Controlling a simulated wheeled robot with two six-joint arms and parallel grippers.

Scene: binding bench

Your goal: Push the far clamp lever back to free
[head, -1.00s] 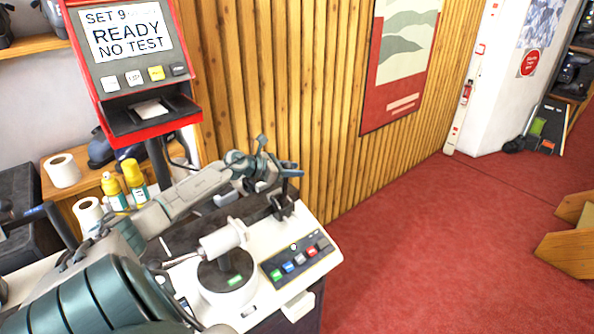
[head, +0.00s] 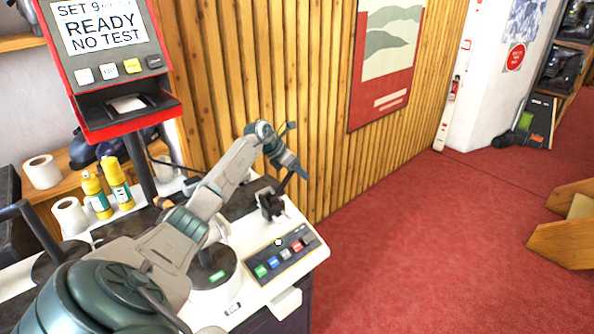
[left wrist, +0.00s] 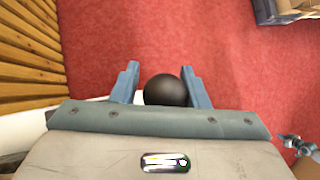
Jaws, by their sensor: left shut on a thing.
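The far clamp (head: 268,205) is a dark block at the back right of the white machine (head: 300,262). Its dark lever (head: 284,186) rises from it and leans up to the right. My left gripper (head: 297,170) reaches over the machine and is shut on the lever's top end. In the left wrist view the lever's round black knob (left wrist: 168,90) sits between the two blue fingers of my left gripper (left wrist: 150,82). The knob hides the rest of the lever there. My left arm covers much of the machine's middle.
A button panel (head: 280,254) lies in front of the clamp. Yellow bottles (head: 117,182) and paper rolls (head: 70,215) stand at the left. A slatted wood wall (head: 300,90) rises behind; red carpet (head: 420,230) is open at right.

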